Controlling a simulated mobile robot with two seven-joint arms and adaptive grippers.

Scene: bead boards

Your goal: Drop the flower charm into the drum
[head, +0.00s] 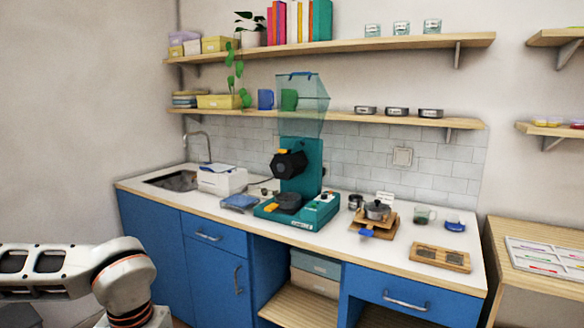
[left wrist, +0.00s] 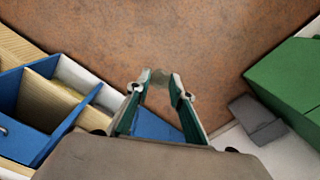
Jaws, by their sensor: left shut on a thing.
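A teal machine (head: 301,163) stands on the counter. I cannot make out a flower charm in the head view. In the head view only my left arm shows at the lower left, apart from the counter. My right gripper is not in view.
Shelves hang above. The left wrist view shows blue panels (left wrist: 40,110) and a green block (left wrist: 290,78).

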